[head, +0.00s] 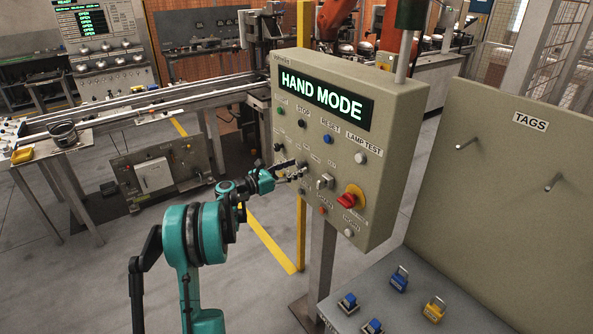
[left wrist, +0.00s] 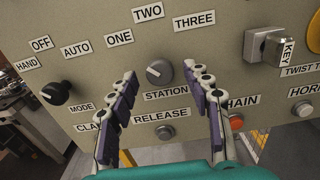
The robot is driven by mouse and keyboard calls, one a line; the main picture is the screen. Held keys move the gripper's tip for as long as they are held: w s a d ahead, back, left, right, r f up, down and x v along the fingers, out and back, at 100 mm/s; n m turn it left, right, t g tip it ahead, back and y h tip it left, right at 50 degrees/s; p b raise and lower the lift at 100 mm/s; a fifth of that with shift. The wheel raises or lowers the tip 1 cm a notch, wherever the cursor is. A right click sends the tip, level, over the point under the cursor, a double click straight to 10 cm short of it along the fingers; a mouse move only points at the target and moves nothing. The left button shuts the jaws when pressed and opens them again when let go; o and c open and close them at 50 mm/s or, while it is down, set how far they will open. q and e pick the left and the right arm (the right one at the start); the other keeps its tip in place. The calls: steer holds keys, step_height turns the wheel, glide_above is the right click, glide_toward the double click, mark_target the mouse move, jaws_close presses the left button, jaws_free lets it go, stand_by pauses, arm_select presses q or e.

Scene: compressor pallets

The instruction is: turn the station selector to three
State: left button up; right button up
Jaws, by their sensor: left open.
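The station selector is a round grey knob (left wrist: 159,72) on the control panel (head: 375,190), above the STATION label, with ONE, TWO and THREE labels around its top. A small pale mark shows on its face, but I cannot tell surely which number it points to. My left gripper (head: 299,170) is at the panel face in the head view. In the left wrist view my left gripper (left wrist: 163,92) is open, with one finger on each side of the knob and visible gaps; it looks empty. In the head view the gripper hides the knob. My right gripper is not in view.
The black MODE knob (left wrist: 56,92) is left of the selector; the key switch (left wrist: 270,47) is right. An orange button (left wrist: 236,122) sits close to the right finger. A red twist knob (head: 347,201) projects from the panel. The display reads HAND MODE.

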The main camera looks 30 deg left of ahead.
arm_select(q)
steer(key=shift+w+d, duration=0.25)
steer(key=shift+w, duration=0.25)
jaws_close()
steer(key=shift+m, duration=0.4)
steer(key=m, duration=0.3)
steer(key=shift+r, duration=0.1)
steer(key=m, duration=0.5)
steer(key=shift+p, duration=0.3)
steer(key=m, duration=0.4)
steer(key=shift+m, duration=2.5)
